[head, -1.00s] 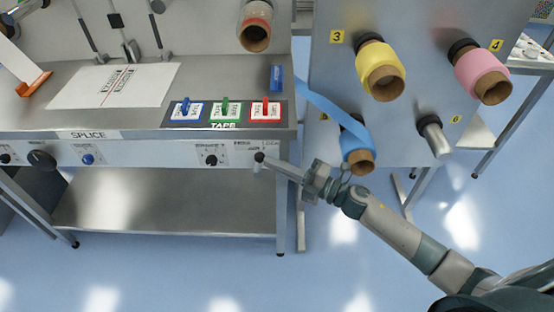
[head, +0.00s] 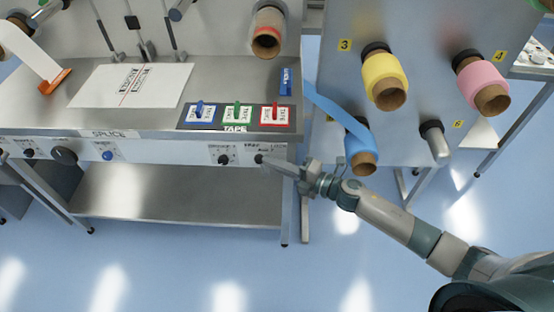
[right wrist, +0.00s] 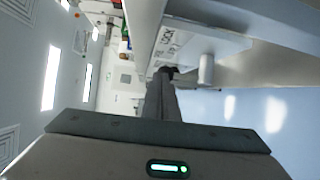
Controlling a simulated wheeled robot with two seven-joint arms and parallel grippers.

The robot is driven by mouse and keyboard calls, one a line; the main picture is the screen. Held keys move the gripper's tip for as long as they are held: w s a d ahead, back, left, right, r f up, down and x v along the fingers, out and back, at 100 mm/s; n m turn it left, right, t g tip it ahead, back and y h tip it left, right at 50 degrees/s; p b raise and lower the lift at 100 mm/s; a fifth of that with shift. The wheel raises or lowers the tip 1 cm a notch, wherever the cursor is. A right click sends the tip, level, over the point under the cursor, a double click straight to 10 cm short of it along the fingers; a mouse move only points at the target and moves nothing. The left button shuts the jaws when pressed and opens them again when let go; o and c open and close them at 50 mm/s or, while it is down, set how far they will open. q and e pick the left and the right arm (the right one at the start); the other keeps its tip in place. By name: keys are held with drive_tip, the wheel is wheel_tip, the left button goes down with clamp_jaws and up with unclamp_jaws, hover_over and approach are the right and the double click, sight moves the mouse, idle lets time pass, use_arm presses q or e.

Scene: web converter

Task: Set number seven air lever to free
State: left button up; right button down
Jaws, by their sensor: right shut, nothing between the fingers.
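A small black lever knob (head: 259,159) sits at the right end of the front panel, under small labels (head: 254,148) too blurred to read fully. My right gripper (head: 270,162) is shut and empty, its fingertips at the right side of this knob. In the right wrist view the closed fingers (right wrist: 162,100) reach the black knob (right wrist: 169,71), below a labelled plate; whether they touch cannot be told. A pale cylinder (right wrist: 206,70) stands beside it. No number seven is legible. My left gripper is not in view.
Another black knob (head: 223,160) lies to the left on the panel. A blue roll (head: 362,158) hangs close above my right forearm.

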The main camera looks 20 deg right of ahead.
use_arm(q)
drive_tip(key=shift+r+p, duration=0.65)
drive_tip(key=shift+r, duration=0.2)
use_arm(e)
drive_tip(key=shift+w+a+r, duration=0.1)
drive_tip(key=shift+w+a, duration=0.15)
drive_tip(key=shift+a, duration=0.6)
drive_tip(key=shift+w+a+r, duration=0.1)
drive_tip(key=shift+w+a, duration=0.15)
drive_tip(key=shift+a, duration=0.55)
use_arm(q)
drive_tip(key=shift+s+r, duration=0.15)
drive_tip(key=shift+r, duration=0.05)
use_arm(e)
drive_tip(key=shift+r, duration=0.1)
